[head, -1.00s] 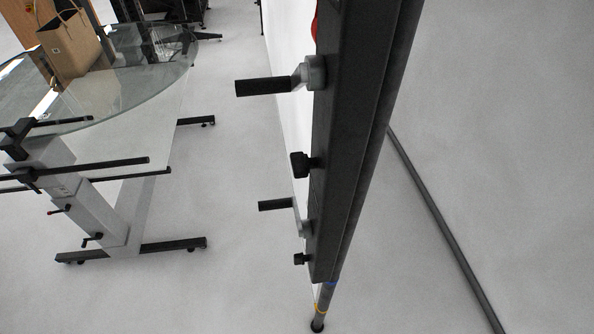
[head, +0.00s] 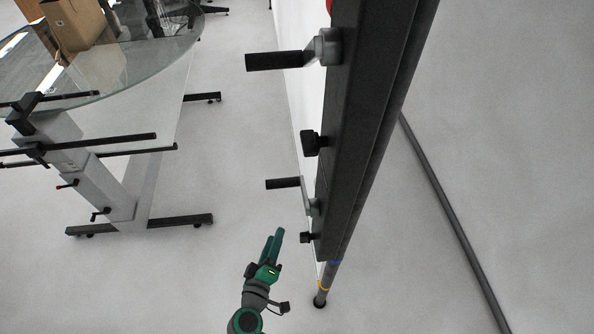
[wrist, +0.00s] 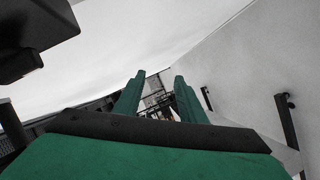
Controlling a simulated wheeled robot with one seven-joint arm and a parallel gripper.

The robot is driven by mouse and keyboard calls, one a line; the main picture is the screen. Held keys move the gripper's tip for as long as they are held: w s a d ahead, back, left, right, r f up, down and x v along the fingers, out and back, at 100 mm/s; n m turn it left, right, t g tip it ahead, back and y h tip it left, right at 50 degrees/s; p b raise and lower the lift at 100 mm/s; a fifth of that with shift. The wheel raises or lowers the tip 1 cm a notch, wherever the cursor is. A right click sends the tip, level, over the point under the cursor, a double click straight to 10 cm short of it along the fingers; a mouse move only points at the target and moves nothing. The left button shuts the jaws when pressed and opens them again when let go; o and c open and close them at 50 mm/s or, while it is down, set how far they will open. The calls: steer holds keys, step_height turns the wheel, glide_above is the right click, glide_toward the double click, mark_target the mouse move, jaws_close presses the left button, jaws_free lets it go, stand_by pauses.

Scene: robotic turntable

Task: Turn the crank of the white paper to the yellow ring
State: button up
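A dark upright beam (head: 362,110) carries two cranks with black handles, the upper crank (head: 275,61) and the lower crank (head: 284,184). White paper (head: 303,95) hangs beside the beam, seen nearly edge-on. I cannot tell for sure which crank belongs to it. A small yellow ring (head: 324,285) is around the pole at the beam's lower end. My green gripper (head: 277,240) is below the lower crank, left of the ring, apart from both. In the wrist view its two fingers (wrist: 158,80) stand apart with nothing between them.
A dark pole (head: 450,215) is at the right. Grey floor between is clear.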

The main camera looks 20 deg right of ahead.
steer(key=w+a+r+m+g+h, duration=0.1)
steer(key=w+r+m+g+h, duration=0.35)
steer(key=r, duration=0.95)
steer(key=m+g+h, duration=0.4)
steer(key=m+h, duration=0.3)
glide_toward(286, 179)
steer(key=w+a, duration=0.2)
steer(key=w, duration=0.2)
steer(key=d+r+m+g, duration=0.1)
steer(key=d, duration=0.3)
steer(key=s+d+r+m+g, duration=0.1)
steer(key=d+g, duration=0.1)
steer(key=d, duration=0.3)
steer(key=s+d+r+m+g, duration=0.1)
steer(key=d, duration=0.4)
steer(key=shift+s+d+r+g+h, duration=0.1)
steer(key=shift+d+r+g+h, duration=0.15)
steer(key=shift+h, duration=0.1)
steer(key=shift+a, duration=0.1)
jaws_close()
